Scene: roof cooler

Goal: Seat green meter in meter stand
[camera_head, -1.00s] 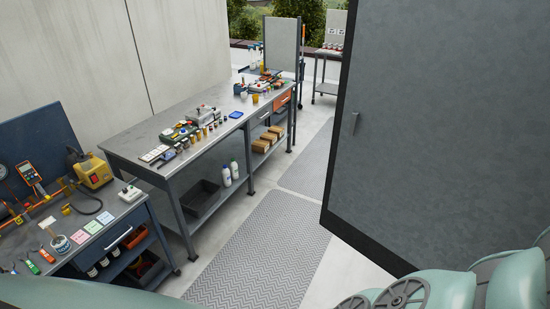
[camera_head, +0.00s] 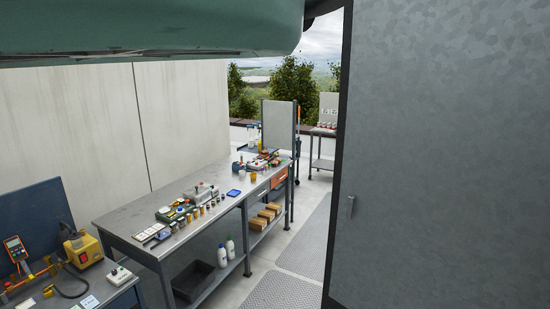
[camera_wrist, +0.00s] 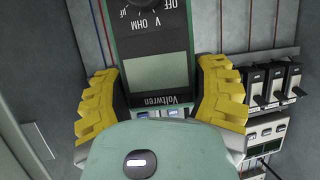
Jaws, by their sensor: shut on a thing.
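The green meter (camera_wrist: 155,72) is in my gripper (camera_wrist: 158,92) in the wrist view. It has a dark face, a grey-green display, a dial and the name Voltwren, which reads upside down. Yellow ridged fingers press on its two sides. Its far end runs out of the top of the picture. My gripper and the green meter are not visible in the head view. I cannot make out the meter stand in either view.
Behind the meter in the wrist view are black breakers (camera_wrist: 272,85), cables and a grey panel. In the head view a grey cabinet door (camera_head: 445,160) fills the right. A cluttered workbench (camera_head: 122,222) and an orange meter (camera_head: 16,250) are at left.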

